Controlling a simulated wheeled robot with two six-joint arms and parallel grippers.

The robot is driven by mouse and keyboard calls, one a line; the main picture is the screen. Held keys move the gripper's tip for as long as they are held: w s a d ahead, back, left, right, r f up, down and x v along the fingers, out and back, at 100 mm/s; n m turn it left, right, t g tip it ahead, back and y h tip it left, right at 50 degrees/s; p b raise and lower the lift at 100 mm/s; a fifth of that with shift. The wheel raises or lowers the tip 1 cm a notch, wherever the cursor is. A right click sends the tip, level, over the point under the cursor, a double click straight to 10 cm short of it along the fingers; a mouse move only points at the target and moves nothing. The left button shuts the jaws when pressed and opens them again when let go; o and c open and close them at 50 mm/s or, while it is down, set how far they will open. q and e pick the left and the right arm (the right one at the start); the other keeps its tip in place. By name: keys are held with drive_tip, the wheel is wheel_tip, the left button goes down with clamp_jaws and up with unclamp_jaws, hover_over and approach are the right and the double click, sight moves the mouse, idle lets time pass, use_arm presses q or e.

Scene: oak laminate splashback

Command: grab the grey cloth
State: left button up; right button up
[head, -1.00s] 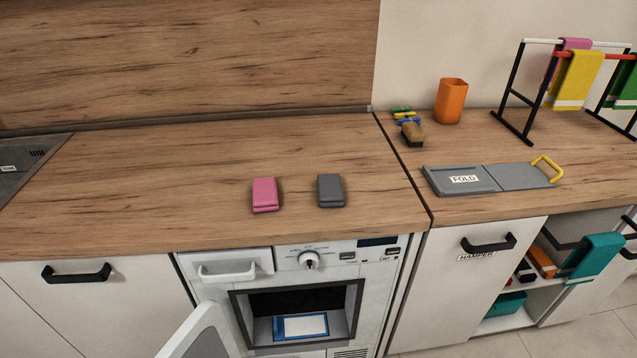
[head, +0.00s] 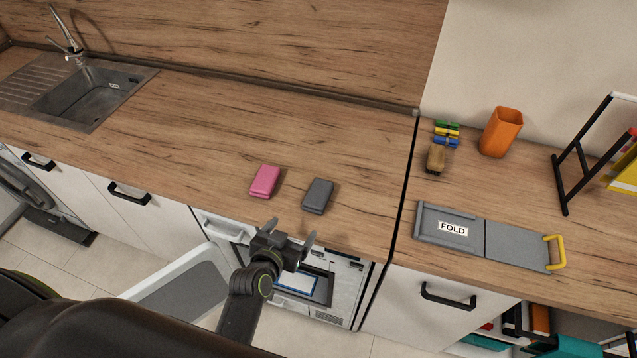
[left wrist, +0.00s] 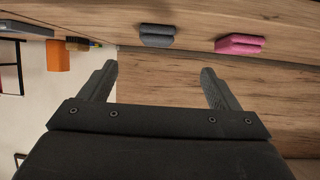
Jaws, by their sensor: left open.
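The grey cloth (head: 318,195) is a small folded block lying on the wooden worktop, to the right of a pink folded cloth (head: 265,181). My left gripper (head: 290,233) is in front of the worktop edge, nearer to me than the grey cloth and apart from it. Its jaws are open with nothing between them. In the left wrist view, the gripper's fingers (left wrist: 158,85) are spread. That view also shows the grey cloth (left wrist: 157,36) and the pink cloth (left wrist: 240,44) beyond them. My right gripper is not in view.
An open machine door (head: 185,290) stands below the worktop, beside my left arm. A grey folding board (head: 450,229), orange cup (head: 500,132), brush (head: 436,158) and drying rack (head: 572,165) are on the right. A sink (head: 90,98) is at the far left. Worktop around the cloths is clear.

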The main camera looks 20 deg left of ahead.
use_arm(q)
drive_tip(key=r, duration=0.2)
drive_tip(key=b, duration=0.7)
approach(319, 191)
drive_tip(key=shift+w+a+f, duration=0.2)
drive_tip(key=shift+w+f, duration=0.45)
drive_tip(key=shift+w, duration=0.1)
drive_tip(key=shift+w+d+f, duration=0.1)
drive_tip(key=shift+w, duration=0.7)
drive_tip(key=b+x, duration=0.2)
drive_tip(key=b, duration=0.1)
drive_tip(key=b+x, duration=0.2)
drive_tip(key=shift+d+f, duration=0.2)
drive_tip(key=shift+d, duration=0.1)
drive_tip(key=shift+w+b, duration=0.4)
drive_tip(key=shift+w, duration=0.1)
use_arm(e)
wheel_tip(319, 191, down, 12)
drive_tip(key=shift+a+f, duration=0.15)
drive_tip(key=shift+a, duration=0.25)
use_arm(q)
drive_tip(key=shift+c, duration=0.2)
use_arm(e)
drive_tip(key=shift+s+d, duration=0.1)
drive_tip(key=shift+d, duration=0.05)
use_arm(q)
drive_tip(key=c, duration=1)
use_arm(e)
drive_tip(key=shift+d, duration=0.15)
